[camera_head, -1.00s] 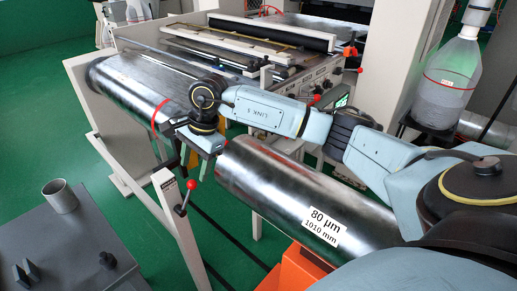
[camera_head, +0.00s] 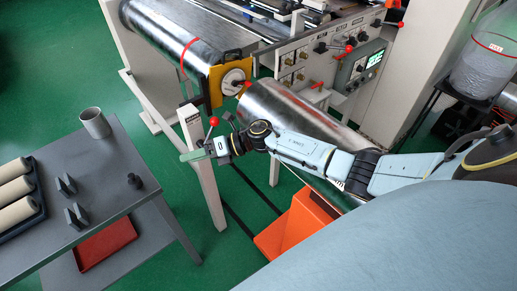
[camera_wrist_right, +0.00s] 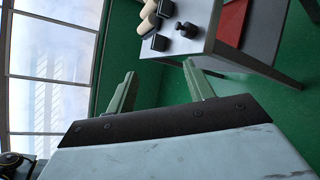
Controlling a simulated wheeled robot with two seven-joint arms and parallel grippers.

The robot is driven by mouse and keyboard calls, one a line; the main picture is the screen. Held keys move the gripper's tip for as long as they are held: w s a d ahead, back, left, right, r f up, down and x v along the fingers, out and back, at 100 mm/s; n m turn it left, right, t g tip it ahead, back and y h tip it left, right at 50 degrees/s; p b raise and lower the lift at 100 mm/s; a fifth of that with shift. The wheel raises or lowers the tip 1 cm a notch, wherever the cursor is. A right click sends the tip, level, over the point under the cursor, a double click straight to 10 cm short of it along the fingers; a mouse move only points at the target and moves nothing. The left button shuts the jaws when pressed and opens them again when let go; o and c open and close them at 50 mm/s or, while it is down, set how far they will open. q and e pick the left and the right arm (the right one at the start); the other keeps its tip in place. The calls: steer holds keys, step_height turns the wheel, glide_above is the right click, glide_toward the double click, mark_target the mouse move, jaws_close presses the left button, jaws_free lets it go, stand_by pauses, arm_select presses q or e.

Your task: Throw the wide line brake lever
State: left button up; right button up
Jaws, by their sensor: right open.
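In the head view a lever with a red ball knob (camera_head: 213,121) stands at a pale post (camera_head: 190,118) at the near end of the frame. I take it for the brake lever; its label is too small to read. My right gripper (camera_head: 186,156) is just below and left of the knob, in front of the post. Its green fingers look apart from the lever. In the right wrist view the fingers (camera_wrist_right: 160,72) are spread with nothing between them, and the lever does not show. My left gripper is not in view.
A shiny roll (camera_head: 285,108) lies behind my right arm, above an orange bin (camera_head: 290,225). Another roll (camera_head: 170,35) ends at a yellow plate (camera_head: 217,84). A grey table (camera_head: 110,160) with a metal cup (camera_head: 95,122) stands left. Green floor separates table and post.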

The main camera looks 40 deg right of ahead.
steer(key=s+d+f+m+t+h, duration=0.1)
steer(key=s+d+f+m+h, duration=0.2)
steer(key=s+f+m, duration=0.2)
steer(key=s+d+f+m+t+h, duration=0.1)
steer(key=s+d+f+m+h, duration=0.2)
steer(key=f+m, duration=0.8)
steer(key=s+d+f+m+t+h, duration=0.1)
steer(key=s+d+f+m+h, duration=0.3)
steer(key=s+f+m, duration=0.3)
step_height(320, 180, down, 5)
steer(key=shift+f+m+h+b, duration=0.15)
steer(key=shift+m+h+b, duration=0.15)
steer(key=shift+m+b, duration=0.2)
steer(key=shift+d, duration=0.1)
